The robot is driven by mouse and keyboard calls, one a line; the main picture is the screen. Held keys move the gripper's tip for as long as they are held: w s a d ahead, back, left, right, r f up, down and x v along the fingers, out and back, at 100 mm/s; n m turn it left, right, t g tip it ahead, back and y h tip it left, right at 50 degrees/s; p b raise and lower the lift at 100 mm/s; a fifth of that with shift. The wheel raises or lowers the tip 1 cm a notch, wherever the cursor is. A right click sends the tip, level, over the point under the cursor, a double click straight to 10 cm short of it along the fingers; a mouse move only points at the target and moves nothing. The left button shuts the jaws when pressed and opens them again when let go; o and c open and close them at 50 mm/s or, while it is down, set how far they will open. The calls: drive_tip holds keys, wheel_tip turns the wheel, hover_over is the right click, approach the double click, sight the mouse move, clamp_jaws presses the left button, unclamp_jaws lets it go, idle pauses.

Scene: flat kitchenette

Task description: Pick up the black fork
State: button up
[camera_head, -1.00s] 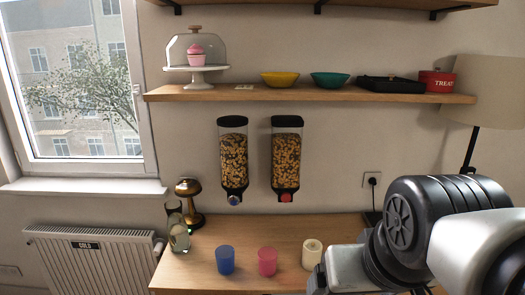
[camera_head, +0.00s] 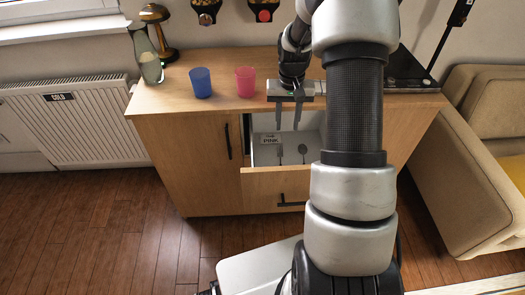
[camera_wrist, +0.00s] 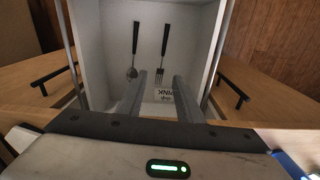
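The black fork (camera_wrist: 164,42) lies in an open white drawer (camera_head: 262,181), its black handle and metal tines showing in the wrist view. It is small in the head view (camera_head: 279,154). A black-handled spoon (camera_wrist: 134,45) lies beside it, to its left in the wrist view. My gripper (camera_head: 288,127) points down over the drawer's back part, its two fingers apart with nothing between them. In the wrist view the fingertips (camera_wrist: 168,75) appear near the tines, apart from the fork as far as I can tell.
A small printed card (camera_wrist: 163,96) lies in the drawer near the fork. A blue cup (camera_head: 201,83) and a pink cup (camera_head: 245,82) stand on the wooden counter (camera_head: 165,95), with a glass vase (camera_head: 148,60) at left. A sofa (camera_head: 470,170) is at right.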

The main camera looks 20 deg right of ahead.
drive_tip(key=b, duration=0.2)
hover_over(281, 163)
drive_tip(key=s, duration=0.2)
drive_tip(key=f, duration=1.5)
drive_tip(key=shift+w+f, duration=0.2)
drive_tip(key=shift+f, duration=0.05)
drive_tip(key=f, duration=0.1)
drive_tip(key=f+b, duration=0.1)
drive_tip(key=f, duration=0.1)
drive_tip(key=a+f, duration=0.1)
drive_tip(key=f, duration=0.1)
drive_tip(key=shift+s+f+b, duration=0.1)
drive_tip(key=shift+s+b, duration=0.05)
drive_tip(key=shift+b, duration=0.2)
clamp_jaws()
